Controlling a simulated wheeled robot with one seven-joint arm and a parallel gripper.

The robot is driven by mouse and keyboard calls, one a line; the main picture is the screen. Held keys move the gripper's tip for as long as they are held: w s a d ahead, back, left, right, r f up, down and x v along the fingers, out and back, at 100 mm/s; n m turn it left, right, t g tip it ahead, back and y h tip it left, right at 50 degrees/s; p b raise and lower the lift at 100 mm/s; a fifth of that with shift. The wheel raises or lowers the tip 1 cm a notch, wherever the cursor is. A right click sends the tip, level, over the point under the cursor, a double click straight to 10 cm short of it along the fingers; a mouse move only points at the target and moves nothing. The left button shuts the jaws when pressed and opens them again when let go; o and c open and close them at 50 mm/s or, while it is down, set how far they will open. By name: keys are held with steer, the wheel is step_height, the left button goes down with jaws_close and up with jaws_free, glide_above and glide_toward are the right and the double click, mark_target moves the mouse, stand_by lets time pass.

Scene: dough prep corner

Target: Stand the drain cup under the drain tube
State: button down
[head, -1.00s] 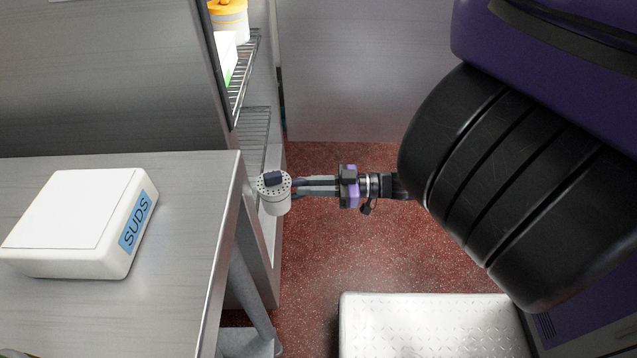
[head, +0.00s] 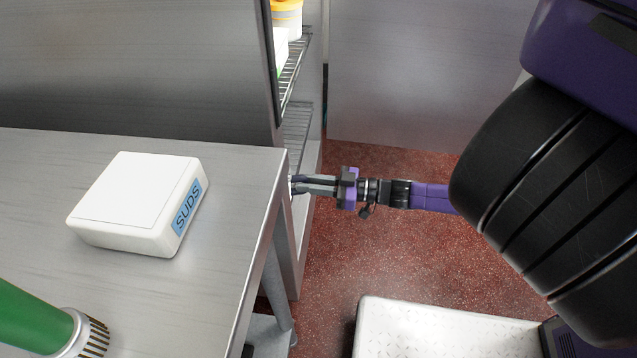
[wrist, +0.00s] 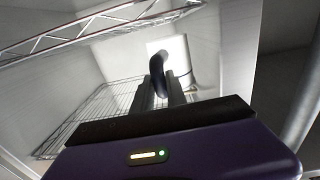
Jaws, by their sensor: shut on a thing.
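My gripper (head: 294,184) reaches left in the head view, its fingertips at the right edge of the steel table. It is shut on the drain cup, a pale cup with a perforated top. The table edge hides nearly all of the cup now. In the wrist view, my gripper's fingers (wrist: 162,92) meet at a dark curved piece, perhaps the cup's handle, before a bright white patch. I cannot make out the drain tube for certain in either view.
A white SUDS box (head: 140,200) and a green cylinder with a bristled end (head: 35,320) are on the steel table (head: 225,255). Wire shelves (head: 296,130) stand behind the table's right end. A white ribbed platform (head: 440,330) is on the red floor.

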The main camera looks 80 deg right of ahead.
steer(key=shift+w+f+b, duration=0.25)
steer(key=shift+f+b, duration=0.55)
steer(key=shift+f, duration=0.15)
steer(key=shift+w+a, duration=0.2)
steer(key=shift+w, duration=2.3)
steer(key=shift+f+b, duration=0.45)
steer(key=shift+f, duration=0.2)
steer(key=c, duration=1.3)
jaws_free()
steer(key=shift+o, duration=0.2)
steer(key=shift+s, duration=0.15)
steer(key=shift+s+d+p, duration=0.1)
steer(key=shift+s+p, duration=0.2)
steer(key=shift+s, duration=2.15)
steer(key=s+d+b, duration=0.1)
steer(key=s, duration=1.2)
steer(key=shift+s, duration=0.4)
